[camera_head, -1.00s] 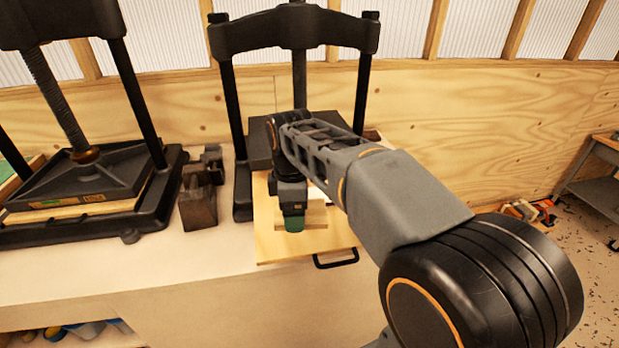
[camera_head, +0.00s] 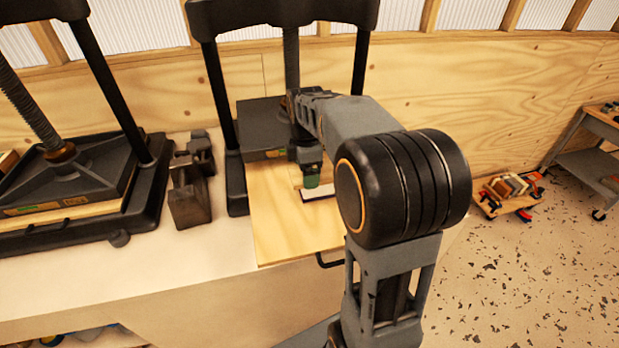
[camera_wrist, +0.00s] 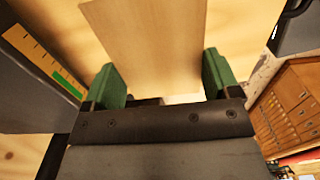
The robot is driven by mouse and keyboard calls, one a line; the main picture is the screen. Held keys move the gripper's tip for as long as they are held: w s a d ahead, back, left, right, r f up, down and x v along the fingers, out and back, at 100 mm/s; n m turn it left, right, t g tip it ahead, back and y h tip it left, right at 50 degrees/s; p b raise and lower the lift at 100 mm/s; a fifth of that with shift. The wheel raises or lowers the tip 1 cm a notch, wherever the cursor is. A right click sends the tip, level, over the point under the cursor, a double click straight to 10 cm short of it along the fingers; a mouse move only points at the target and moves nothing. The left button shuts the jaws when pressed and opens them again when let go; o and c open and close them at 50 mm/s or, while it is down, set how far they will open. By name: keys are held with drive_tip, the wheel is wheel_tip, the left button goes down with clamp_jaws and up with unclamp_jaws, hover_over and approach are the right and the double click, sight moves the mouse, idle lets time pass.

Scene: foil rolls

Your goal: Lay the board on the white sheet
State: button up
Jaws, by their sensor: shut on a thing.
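My gripper (camera_wrist: 163,84) has green fingers on both sides of a pale wooden board (camera_wrist: 150,40) in the wrist view and is shut on it. In the head view my gripper (camera_head: 311,172) is over the pull-out wooden platform (camera_head: 280,225) in front of the middle press (camera_head: 262,125). Only a small pale part of the board shows there, beside the green fingers. A thin white piece with a dark edge (camera_head: 319,194), perhaps the white sheet, lies just in front of the gripper. My arm hides its right side. I cannot tell whether the board touches it.
Another press (camera_head: 75,185) stands at left with its screw and posts. Dark metal blocks (camera_head: 189,195) stand between the presses. The platform has a black handle (camera_head: 329,262) at its front edge. A grey cart (camera_head: 590,160) is far right, and the speckled floor at right is largely open.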

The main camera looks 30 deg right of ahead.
drive_tip(key=shift+w+d+f, duration=0.3)
drive_tip(key=shift+f, duration=0.25)
drive_tip(key=shift+w+d+f, duration=0.3)
drive_tip(key=shift+f, duration=0.2)
wheel_tip(320, 180, down, 2)
drive_tip(key=shift+w+d+f, duration=0.15)
drive_tip(key=shift+f, duration=0.55)
drive_tip(key=shift+f, duration=0.2)
drive_tip(key=o, duration=0.8)
drive_tip(key=shift+r, duration=0.1)
